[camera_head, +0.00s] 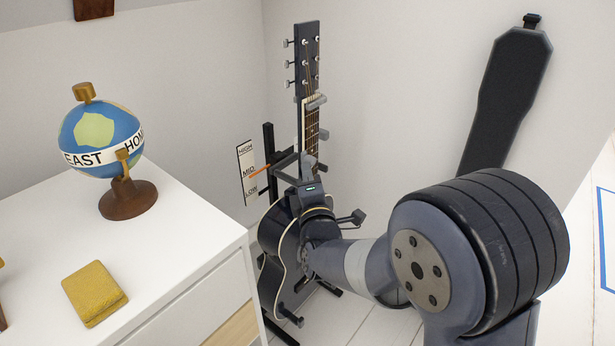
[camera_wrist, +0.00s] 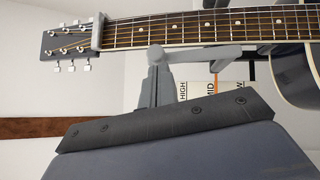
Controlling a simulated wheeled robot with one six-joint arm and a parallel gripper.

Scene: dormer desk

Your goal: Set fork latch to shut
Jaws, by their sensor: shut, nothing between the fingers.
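A dark guitar (camera_head: 279,250) stands upright on a black stand (camera_head: 268,150), its neck running up past the stand's top. A pale grey bar (camera_head: 316,103) sits at the upper neck; in the wrist view a pale grey piece (camera_wrist: 97,31) crosses the neck near the headstock. A grey fork-like bar (camera_wrist: 220,52) lies along the neck's lower edge in the wrist view. I cannot tell for sure which piece is the latch, or its state. My gripper (camera_head: 286,166) is shut and empty in front of the neck. Its fingers (camera_wrist: 155,58) overlap the fork bar; contact is unclear.
A HIGH/MID/LOW card (camera_head: 246,172) hangs behind the stand, with an orange pointer (camera_head: 259,171) near MID. A white cabinet (camera_head: 190,235) at left bears a globe (camera_head: 100,139) and a yellow block (camera_head: 94,293). A dark case (camera_head: 508,95) leans on the right wall.

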